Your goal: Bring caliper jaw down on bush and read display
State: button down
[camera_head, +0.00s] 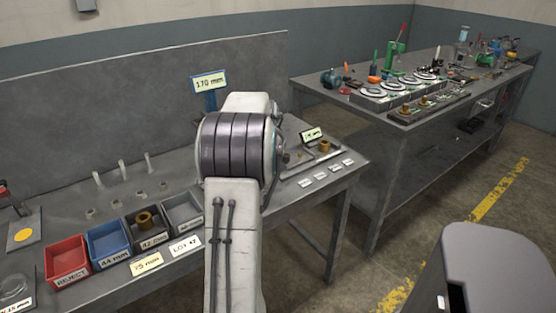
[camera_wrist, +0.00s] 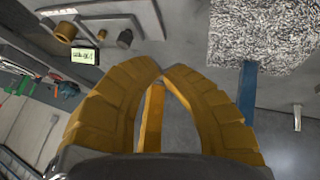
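In the head view a brass bush (camera_head: 324,147) stands on a low plate at the right end of the near bench, beside a small lit display (camera_head: 312,135). In the wrist view the bush (camera_wrist: 65,31) and the display (camera_wrist: 84,56) are at the upper left, with a small brass piece (camera_wrist: 102,34) and a dark knob (camera_wrist: 125,38) close by. The display's digits are too small to read. I cannot make out the caliper jaw. My gripper (camera_wrist: 162,72) has its yellow fingertips together, with nothing seen between them, apart from the bush. My arm hides it in the head view.
A red bin (camera_head: 67,261), a blue bin (camera_head: 108,244), a dark bin (camera_head: 147,228) holding another bush and a grey bin (camera_head: 183,211) line the bench front. A 170 mm sign (camera_head: 209,83) stands behind my arm. A second bench (camera_head: 420,115) is crowded.

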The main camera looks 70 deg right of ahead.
jog(key=x, duration=0.9)
jog(key=shift+s+p, duration=0.1)
jog(key=shift+p, duration=0.25)
jog(key=shift+s+d+f+p, duration=0.1)
jog(key=shift+d+f+p, duration=0.1)
jog(key=shift+d, duration=0.25)
jog(key=shift+s+d+f+p, duration=0.1)
jog(key=shift+d+p, duration=0.05)
jog(key=shift+d, duration=0.25)
jog(key=shift+s+d+p, duration=0.2)
jog(key=shift+d, duration=0.35)
jog(key=shift+s+d+p, duration=0.2)
jog(key=shift+s+d, duration=0.05)
jog(key=shift+d, duration=0.3)
